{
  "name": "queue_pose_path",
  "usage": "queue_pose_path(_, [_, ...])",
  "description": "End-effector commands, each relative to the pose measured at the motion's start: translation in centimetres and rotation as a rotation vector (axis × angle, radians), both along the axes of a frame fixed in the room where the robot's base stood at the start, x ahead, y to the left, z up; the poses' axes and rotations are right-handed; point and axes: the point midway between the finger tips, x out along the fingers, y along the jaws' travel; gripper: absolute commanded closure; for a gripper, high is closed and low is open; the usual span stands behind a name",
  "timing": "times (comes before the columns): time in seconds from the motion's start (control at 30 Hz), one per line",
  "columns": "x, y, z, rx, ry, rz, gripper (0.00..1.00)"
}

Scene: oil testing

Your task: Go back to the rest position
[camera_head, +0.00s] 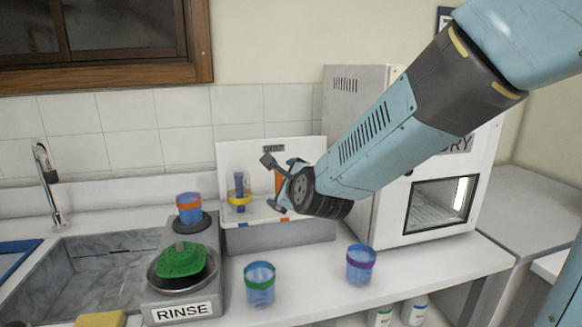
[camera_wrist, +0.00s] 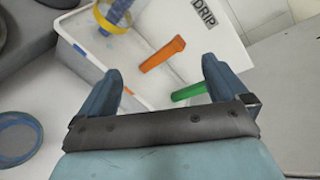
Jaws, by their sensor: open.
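My gripper (camera_head: 272,184) is at the end of my blue arm, in front of the white drip tray (camera_head: 228,155). In the wrist view my gripper (camera_wrist: 158,92) shows its two blue fingers wide apart with nothing between them. Beyond the fingers is the drip tray (camera_wrist: 226,50), with an orange piece (camera_wrist: 162,54) and a green piece (camera_wrist: 188,91) in it. A blue piece with a yellow ring (camera_head: 239,192) stands at the tray's left side; its yellow ring also shows in the wrist view (camera_wrist: 112,16). My arm hides part of the tray.
A rinse unit (camera_head: 182,312) with a green-topped bowl and an orange-rimmed cup (camera_head: 189,208) stands left, beside the sink (camera_head: 95,270). A green-rimmed cup (camera_head: 260,285) and a purple-rimmed cup (camera_head: 360,265) stand on the counter. A dry oven (camera_head: 440,205) is behind my arm.

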Motion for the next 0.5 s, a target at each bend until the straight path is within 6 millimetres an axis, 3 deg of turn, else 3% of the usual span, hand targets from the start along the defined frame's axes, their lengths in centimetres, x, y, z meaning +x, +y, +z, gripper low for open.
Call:
queue_pose_path(0.27, [-2.9,-6.9,2.0,-0.516,-0.012,0.224,0.0])
queue_pose_path(0.5, [-7.4,-13.2,2.8,-0.951,-0.005,0.466,0.0])
